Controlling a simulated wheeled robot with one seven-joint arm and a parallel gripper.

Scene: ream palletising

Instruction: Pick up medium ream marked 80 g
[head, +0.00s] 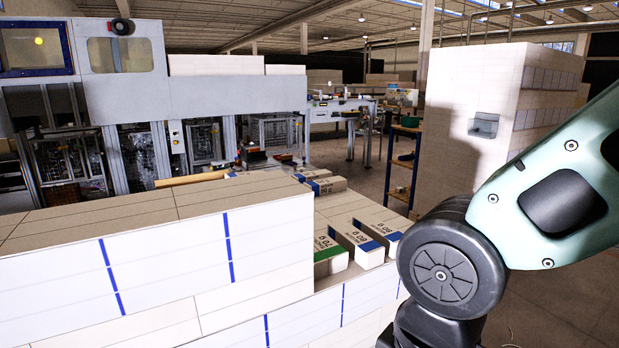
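Several loose wrapped reams lie in the lower step of a big pale stack at the centre. A ream with a blue end label that seems to read 80 g (358,244) lies there. A similar blue-labelled ream (379,228) lies to its right, close to my arm. A ream with a green end label that seems to read 70 g (328,254) lies to the left. Another blue-labelled ream (328,185) lies farther back. The smaller size wording is too small to read. My gripper is not in view; only my arm's links show at the right.
The stack's higher tier (160,245) rises left of the loose reams. A tall wrapped pallet stack (510,100) stands at the back right. A grey packing machine (215,100) fills the back left. A blue shelf rack (402,165) stands behind the reams. Floor shows at the right.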

